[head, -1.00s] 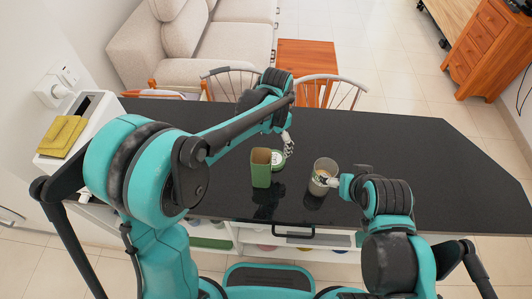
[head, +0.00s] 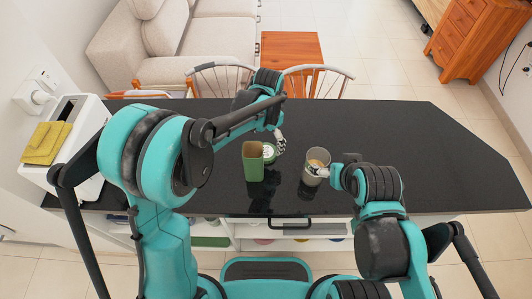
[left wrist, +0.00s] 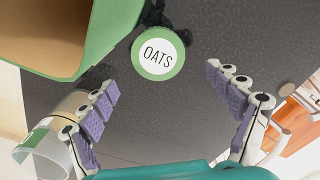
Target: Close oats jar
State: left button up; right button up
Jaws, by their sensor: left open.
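The oats lid (head: 269,153), a round disc with a green rim and white "OATS" label, is on the black counter beside the green box. It also shows in the left wrist view (left wrist: 158,53), just beyond my open fingers. My left gripper (head: 280,144) is open and empty, close to the lid; its two fingers also show in the left wrist view (left wrist: 162,84). The clear jar (head: 315,163) with pale contents stands open-topped to the right. My right gripper (head: 322,171) is at the jar's side; its finger gap is unclear. The jar also seems to show at lower left in the wrist view (left wrist: 68,112).
An open green box (head: 253,162) stands just left of the lid and shows large in the left wrist view (left wrist: 98,38). The black counter (head: 430,160) is clear to the right.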

aim_at(268, 150)
pick_arm(q)
notch_tip(268, 150, down, 5)
jog(key=shift+s+f+b, duration=0.1)
jog(key=shift+f+b, duration=0.05)
jog(key=shift+b, duration=1)
jog(key=c, duration=1)
